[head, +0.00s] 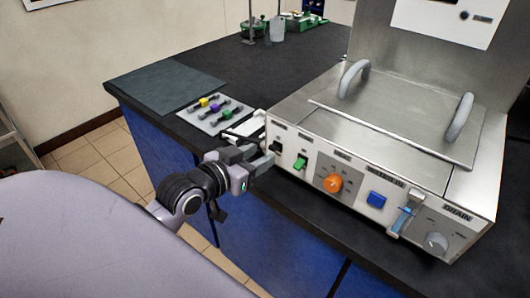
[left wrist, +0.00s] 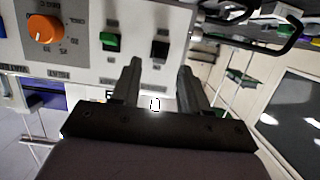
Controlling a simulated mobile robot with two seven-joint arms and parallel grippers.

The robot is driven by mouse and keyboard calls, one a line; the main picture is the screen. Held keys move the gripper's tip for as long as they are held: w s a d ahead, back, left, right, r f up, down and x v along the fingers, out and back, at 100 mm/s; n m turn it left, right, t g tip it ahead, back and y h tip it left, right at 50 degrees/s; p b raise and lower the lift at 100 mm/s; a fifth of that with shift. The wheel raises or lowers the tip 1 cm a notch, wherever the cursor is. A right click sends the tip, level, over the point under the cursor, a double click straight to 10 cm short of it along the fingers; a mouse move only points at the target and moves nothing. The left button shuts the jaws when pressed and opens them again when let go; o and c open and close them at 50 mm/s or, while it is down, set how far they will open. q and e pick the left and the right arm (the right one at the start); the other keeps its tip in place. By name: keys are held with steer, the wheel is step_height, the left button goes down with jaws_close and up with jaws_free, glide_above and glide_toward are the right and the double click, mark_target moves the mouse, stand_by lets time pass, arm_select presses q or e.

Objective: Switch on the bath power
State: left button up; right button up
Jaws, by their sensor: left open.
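The bath (head: 400,115) is a steel box with a lidded top and a front panel of controls. At the panel's left end is a small black switch (head: 276,147), with a green switch (head: 300,161) beside it. Their labels are too small to read. My left gripper (head: 265,156) is open and empty, close in front of the panel's left end. In the left wrist view, the black switch (left wrist: 160,49) lies just beyond the gap between the fingertips (left wrist: 160,64), and the green switch (left wrist: 111,41) is to its left. I cannot tell whether a finger touches the panel. My right gripper is not in view.
An orange knob (head: 332,183), a blue button (head: 376,200), a blue-and-grey drain part (head: 403,221) and a grey knob (head: 435,242) follow along the panel. A tray with coloured clamps (head: 213,108) lies left of the bath. The dark bench (head: 225,72) is mostly clear behind it.

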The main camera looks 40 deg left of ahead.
arm_select(q)
steer(key=v, duration=0.3)
steer(key=shift+f, duration=0.1)
stand_by(0.5)
